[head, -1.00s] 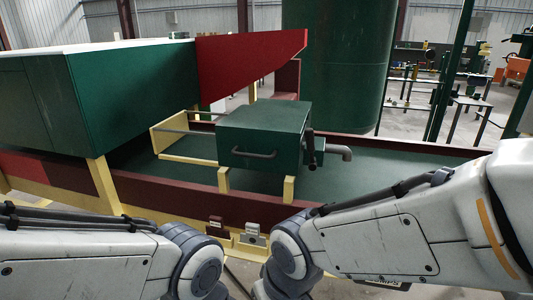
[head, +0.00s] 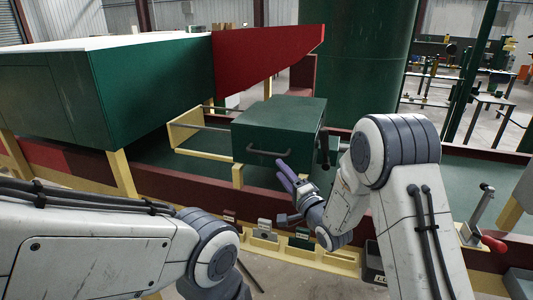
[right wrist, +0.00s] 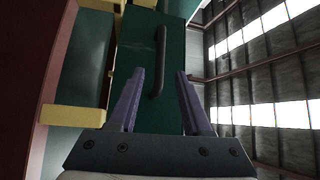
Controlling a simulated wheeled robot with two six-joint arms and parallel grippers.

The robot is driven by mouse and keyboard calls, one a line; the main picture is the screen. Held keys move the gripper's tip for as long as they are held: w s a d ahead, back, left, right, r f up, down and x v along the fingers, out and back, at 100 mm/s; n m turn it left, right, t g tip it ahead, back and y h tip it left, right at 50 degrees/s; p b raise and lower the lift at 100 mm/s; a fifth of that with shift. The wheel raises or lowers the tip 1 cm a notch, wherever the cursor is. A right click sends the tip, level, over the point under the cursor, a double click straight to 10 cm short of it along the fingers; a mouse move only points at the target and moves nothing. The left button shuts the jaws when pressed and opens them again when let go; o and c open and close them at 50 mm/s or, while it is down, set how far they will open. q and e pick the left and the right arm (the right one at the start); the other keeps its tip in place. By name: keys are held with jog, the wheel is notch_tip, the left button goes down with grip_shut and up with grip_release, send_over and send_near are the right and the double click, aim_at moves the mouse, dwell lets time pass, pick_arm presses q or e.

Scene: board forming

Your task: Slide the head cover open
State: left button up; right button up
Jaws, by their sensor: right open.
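The head cover is a dark green box (head: 280,128) on yellow rails over the green bed in the head view. A dark bar handle (head: 268,152) runs along its front face. My right gripper (head: 290,184) is open and empty, in front of the cover and a little below and right of the handle. In the right wrist view the handle (right wrist: 158,60) lies ahead, between and beyond the two purple fingers (right wrist: 158,98), apart from them. My left arm shows at the lower left of the head view, but its gripper is out of view.
A yellow rail frame (head: 188,133) extends left of the cover. A large green cabinet (head: 150,90) stands at the left. A clamp with a red grip (head: 492,243) stands at the right.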

aim_at(266, 154)
jog(key=p+x, duration=0.3)
jog(key=x, duration=0.5)
jog(key=shift+w+a+r, duration=0.15)
jog(key=shift+a+r, duration=0.05)
jog(key=shift+w+a, duration=0.35)
jog(key=shift+w, duration=0.3)
grip_shut()
dwell(0.6)
